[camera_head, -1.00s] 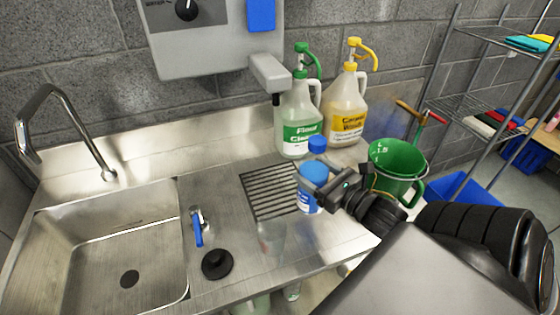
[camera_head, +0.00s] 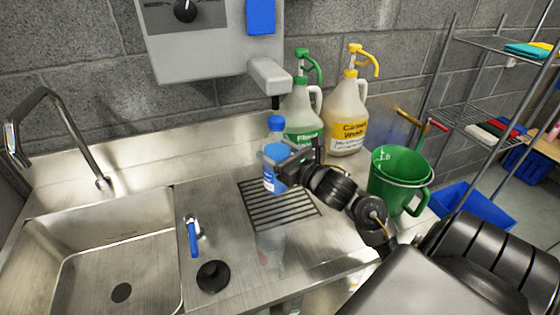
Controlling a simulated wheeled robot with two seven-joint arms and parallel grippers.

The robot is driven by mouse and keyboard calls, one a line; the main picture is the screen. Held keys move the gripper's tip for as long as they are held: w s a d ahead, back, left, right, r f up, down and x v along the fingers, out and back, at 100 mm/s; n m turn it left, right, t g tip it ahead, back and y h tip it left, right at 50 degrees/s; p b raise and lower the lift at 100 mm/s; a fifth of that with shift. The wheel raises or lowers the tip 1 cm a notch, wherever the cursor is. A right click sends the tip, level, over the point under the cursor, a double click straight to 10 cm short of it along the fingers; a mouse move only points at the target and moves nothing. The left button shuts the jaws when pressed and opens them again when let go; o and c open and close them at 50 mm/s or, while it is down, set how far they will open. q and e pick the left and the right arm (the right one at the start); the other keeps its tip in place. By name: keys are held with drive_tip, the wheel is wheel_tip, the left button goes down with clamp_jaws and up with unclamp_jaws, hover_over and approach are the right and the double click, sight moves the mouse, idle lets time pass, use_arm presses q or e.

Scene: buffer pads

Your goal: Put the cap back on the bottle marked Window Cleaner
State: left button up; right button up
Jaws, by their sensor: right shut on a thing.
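A clear bottle with a blue label (camera_head: 270,180) is upright above or on the left part of the drain grate. A blue cap (camera_head: 276,124) shows at its top; whether it is fully seated I cannot tell. The label is too small to read. My right gripper (camera_head: 290,160) comes in from the right and is shut on this bottle at about mid-height, hiding part of it. Whether its base touches the grate is unclear. No bottle legibly marked Window Cleaner shows. My left gripper is not in view.
A slatted drain grate (camera_head: 280,212) lies in the steel counter, with a sink (camera_head: 110,260) at left. Behind stand a green-pump jug (camera_head: 302,105) and a yellow-pump jug (camera_head: 346,110). A green bucket (camera_head: 395,185) is at right. A dispenser (camera_head: 200,50) overhangs the back.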

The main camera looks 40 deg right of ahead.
wheel_tip(320, 180, down, 3)
drive_tip(key=shift+f+p, duration=0.2)
drive_tip(key=shift+p, duration=0.1)
drive_tip(key=shift+f, duration=0.1)
drive_tip(key=shift+f, duration=0.1)
drive_tip(key=o, duration=1.9)
drive_tip(key=shift+s+r, duration=0.15)
drive_tip(key=shift+r, duration=0.05)
